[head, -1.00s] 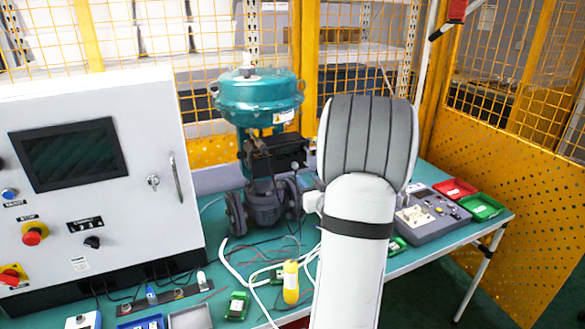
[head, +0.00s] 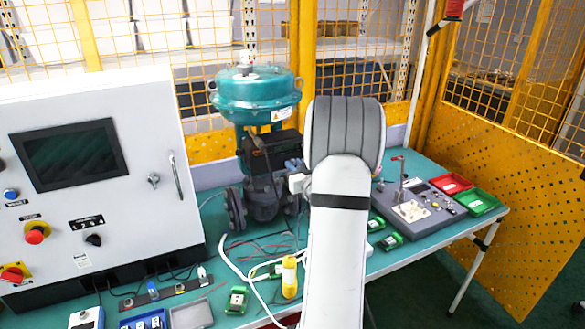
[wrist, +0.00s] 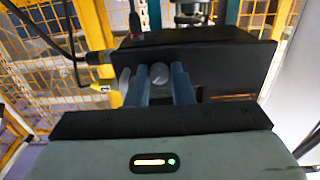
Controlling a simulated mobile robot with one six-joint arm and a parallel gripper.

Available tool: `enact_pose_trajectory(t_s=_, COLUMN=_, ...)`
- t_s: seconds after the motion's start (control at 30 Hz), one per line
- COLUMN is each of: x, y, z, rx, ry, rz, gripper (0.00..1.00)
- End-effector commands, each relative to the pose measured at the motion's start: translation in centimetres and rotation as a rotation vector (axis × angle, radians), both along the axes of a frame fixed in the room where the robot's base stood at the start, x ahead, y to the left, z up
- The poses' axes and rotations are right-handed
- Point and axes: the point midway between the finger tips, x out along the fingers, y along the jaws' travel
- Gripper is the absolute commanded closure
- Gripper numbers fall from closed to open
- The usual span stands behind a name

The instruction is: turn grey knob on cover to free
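The valve positioner (head: 268,153) is a black box below the teal valve actuator in the head view; my arm partly hides its right side. In the wrist view its dark cover (wrist: 225,60) fills the upper middle. The round grey knob (wrist: 159,74) shows on the cover. My gripper (wrist: 160,80) points at it with its two blue-grey fingers apart, one in line with each side of the knob. I see no clear contact; the remaining depth is hard to judge.
A teal actuator (head: 255,97) stands above the positioner. A control cabinet (head: 140,215) is at left. Cables and a yellow tool (head: 289,277) lie on the table in front. A grey device (head: 425,212) and red and green trays (head: 476,202) are at right. A black cable (wrist: 55,45) meets the cover's left side.

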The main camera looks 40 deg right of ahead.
Motion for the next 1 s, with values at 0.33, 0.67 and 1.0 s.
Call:
enact_pose_trajectory(t_s=0.33, x=0.0, y=1.1, z=0.0, rx=-0.001, ry=0.000, rz=0.002, gripper=1.00)
enact_pose_trajectory(t_s=0.67, x=0.2, y=0.3, z=-0.5, rx=-0.079, ry=0.016, rz=0.006, gripper=1.00)
enact_pose_trajectory(t_s=1.0, x=0.1, y=0.2, z=-0.7, rx=-0.343, ry=0.073, rz=0.004, gripper=1.00)
